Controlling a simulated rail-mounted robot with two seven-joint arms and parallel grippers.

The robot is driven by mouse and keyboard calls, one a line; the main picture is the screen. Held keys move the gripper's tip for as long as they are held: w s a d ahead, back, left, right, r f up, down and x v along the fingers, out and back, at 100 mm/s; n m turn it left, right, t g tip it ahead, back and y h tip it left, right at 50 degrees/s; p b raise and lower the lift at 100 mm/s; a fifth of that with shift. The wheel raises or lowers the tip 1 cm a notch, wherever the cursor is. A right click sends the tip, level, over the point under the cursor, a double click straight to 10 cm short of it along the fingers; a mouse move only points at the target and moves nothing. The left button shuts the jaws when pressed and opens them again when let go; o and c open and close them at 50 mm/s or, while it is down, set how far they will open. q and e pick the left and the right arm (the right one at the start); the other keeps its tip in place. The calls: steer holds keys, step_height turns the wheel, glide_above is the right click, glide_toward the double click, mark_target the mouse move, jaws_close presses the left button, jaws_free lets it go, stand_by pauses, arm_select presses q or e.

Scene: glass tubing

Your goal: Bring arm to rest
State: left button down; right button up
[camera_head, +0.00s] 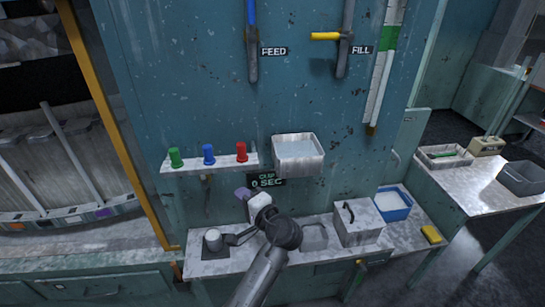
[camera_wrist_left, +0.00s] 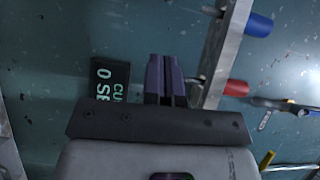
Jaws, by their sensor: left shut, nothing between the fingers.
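My left gripper (camera_head: 243,193) is in front of the teal wall panel, above the counter, with its purple fingertips next to the "CUP 0 SEC" display (camera_head: 266,181). In the left wrist view the two purple fingers (camera_wrist_left: 165,75) are together with nothing between them. The display (camera_wrist_left: 108,78) shows there just left of the fingers, partly covered by the gripper body. My left arm rises from the bottom of the head view. My right gripper is not in view.
A shelf (camera_head: 200,166) with green, blue and red knobs is above left of the gripper, and a pale wall bin (camera_head: 298,152) above right. The counter holds a white cup (camera_head: 213,239), a lidded grey box (camera_head: 357,225) and a blue tray (camera_head: 393,208). FEED and FILL levers hang higher.

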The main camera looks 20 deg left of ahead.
arm_select(q)
steer(key=s+d+n+t+h, duration=0.4)
steer(key=s+d+h, duration=0.35)
steer(key=h, duration=0.55)
steer(key=s+f+m+g+h, duration=0.1)
steer(key=s+f+g, duration=0.2)
steer(key=s+f, duration=0.65)
steer(key=s+d+f+g+h, duration=0.15)
steer(key=s+f, duration=0.45)
steer(key=s, duration=0.6)
steer(key=s+f+m+g+h, duration=0.1)
steer(key=s+f+g, duration=0.2)
steer(key=s+f, duration=0.65)
step_height(320, 180, up, 25)
steer(key=p, duration=2.4)
steer(key=shift+s, duration=0.35)
